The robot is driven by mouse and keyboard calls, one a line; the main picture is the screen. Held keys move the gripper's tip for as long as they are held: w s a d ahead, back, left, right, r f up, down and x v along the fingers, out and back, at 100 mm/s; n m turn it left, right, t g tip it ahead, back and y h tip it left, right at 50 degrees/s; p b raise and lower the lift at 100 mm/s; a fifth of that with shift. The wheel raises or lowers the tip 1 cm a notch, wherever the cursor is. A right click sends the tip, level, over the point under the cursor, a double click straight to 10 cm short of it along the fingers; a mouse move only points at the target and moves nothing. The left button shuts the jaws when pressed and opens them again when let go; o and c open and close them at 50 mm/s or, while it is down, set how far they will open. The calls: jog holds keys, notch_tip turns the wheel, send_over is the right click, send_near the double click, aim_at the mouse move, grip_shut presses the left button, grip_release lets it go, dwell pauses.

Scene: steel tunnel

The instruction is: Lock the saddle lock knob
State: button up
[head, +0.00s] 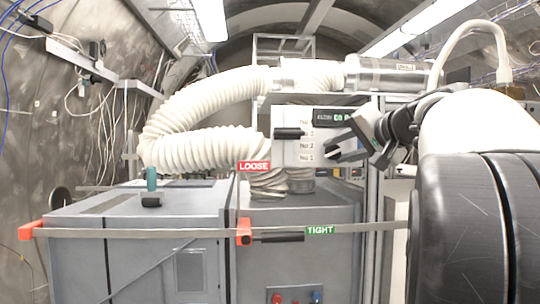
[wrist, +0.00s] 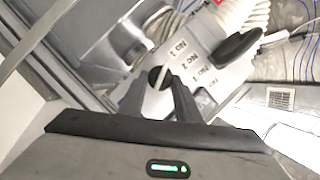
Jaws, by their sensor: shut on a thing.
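A round black knob (wrist: 158,77) with a pale stripe sits on the pale panel (head: 305,118) in front of me. My gripper (head: 338,150) reaches in from the right at the panel's right side. In the wrist view its two dark fingers (wrist: 158,92) stand on either side of the knob, and it is shut on it. In the head view the fingers hide the knob. No readable label names it as the saddle lock knob.
A black lever handle (head: 290,133) sticks out left on the panel. A red LOOSE sign (head: 254,166) and a green TIGHT sign (head: 320,230) show below. A white corrugated hose (head: 205,150) curves at left. A bar with orange ends (head: 140,233) crosses the grey cabinets.

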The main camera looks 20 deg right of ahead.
jog(key=m+t+b, duration=0.1)
jog(key=m, duration=0.1)
jog(key=m+y+b, duration=0.1)
jog(key=m, duration=0.1)
jog(key=shift+d+f+t+b, duration=0.15)
jog(key=shift+f+t+b, duration=0.15)
jog(key=shift+f+t, duration=0.1)
jog(key=shift+m+t+y+b, duration=0.35)
jog(key=shift+m+b, duration=0.2)
jog(key=shift+m, duration=0.65)
jog(key=o, duration=1.1)
jog(key=shift+c, duration=0.2)
jog(key=s+d, duration=0.2)
jog(key=s, duration=1.5)
jog(key=shift+s+d, duration=0.15)
jog(key=shift+d, duration=0.05)
